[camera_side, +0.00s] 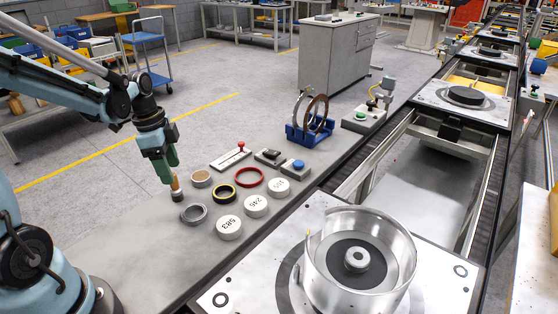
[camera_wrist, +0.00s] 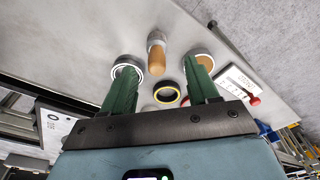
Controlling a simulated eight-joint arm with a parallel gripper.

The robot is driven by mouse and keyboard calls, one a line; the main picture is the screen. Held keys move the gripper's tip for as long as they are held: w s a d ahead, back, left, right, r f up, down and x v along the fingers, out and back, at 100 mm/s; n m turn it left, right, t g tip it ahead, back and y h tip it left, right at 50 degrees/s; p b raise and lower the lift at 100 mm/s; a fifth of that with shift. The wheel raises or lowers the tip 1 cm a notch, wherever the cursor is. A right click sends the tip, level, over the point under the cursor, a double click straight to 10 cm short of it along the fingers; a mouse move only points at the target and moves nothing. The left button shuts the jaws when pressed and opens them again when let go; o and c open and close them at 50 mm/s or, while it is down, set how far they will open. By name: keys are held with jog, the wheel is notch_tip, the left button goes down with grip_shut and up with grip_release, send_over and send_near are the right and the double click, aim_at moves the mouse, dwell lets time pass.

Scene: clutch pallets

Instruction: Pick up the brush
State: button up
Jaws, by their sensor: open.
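The brush (camera_side: 176,186) has a wooden handle and a dark lower end, and it stands upright on the grey worktop. In the wrist view the brush (camera_wrist: 157,55) shows with its tan handle toward me and a grey end beyond. My gripper (camera_side: 171,168) has green fingers that point down over the brush handle. In the wrist view my gripper (camera_wrist: 163,72) is open, with one finger on each side of the brush in the picture and visible gaps between. I cannot tell how far the handle reaches between the fingers.
A grey ring (camera_side: 194,213), a tan-topped round part (camera_side: 202,178), a black-and-yellow ring (camera_side: 223,193) and a red ring (camera_side: 249,177) lie close by. Several white numbered discs (camera_side: 229,227) sit to the right. A blue rack (camera_side: 310,132) stands farther back. A metal drum (camera_side: 400,262) sits on a pallet at right.

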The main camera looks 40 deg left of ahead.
aim_at(176, 188)
jog(key=shift+w+d+f, duration=0.1)
jog(key=shift+d+f, duration=0.05)
jog(key=shift+f, duration=1.2)
jog(key=shift+d+f, duration=0.15)
jog(key=shift+f, duration=1.15)
grip_shut()
